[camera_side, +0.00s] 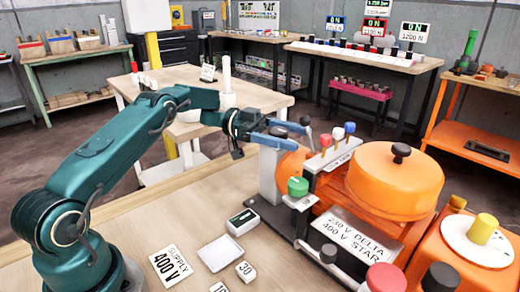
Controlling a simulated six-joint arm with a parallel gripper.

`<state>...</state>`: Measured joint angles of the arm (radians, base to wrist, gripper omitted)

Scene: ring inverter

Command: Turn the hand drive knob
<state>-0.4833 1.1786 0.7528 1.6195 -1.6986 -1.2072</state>
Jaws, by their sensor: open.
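My gripper (299,138) points right with its two blue fingers apart, and nothing shows between them. It is above and in front of an orange disc (291,170) at the left end of the orange machine. Small dark knobs (280,132) show close to the fingers; I cannot tell whether they touch. No knob carries a readable "hand drive" label, so I cannot tell which is the hand drive knob. Other candidates are a green knob (298,187) on a bracket, a black knob (401,152) on the orange lid, and a yellow knob (483,228) on a white dial.
Red, white and blue levers (337,134) stand upright just right of the fingers. A plate (365,235) reads "230 V DELTA 400 V STAR".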

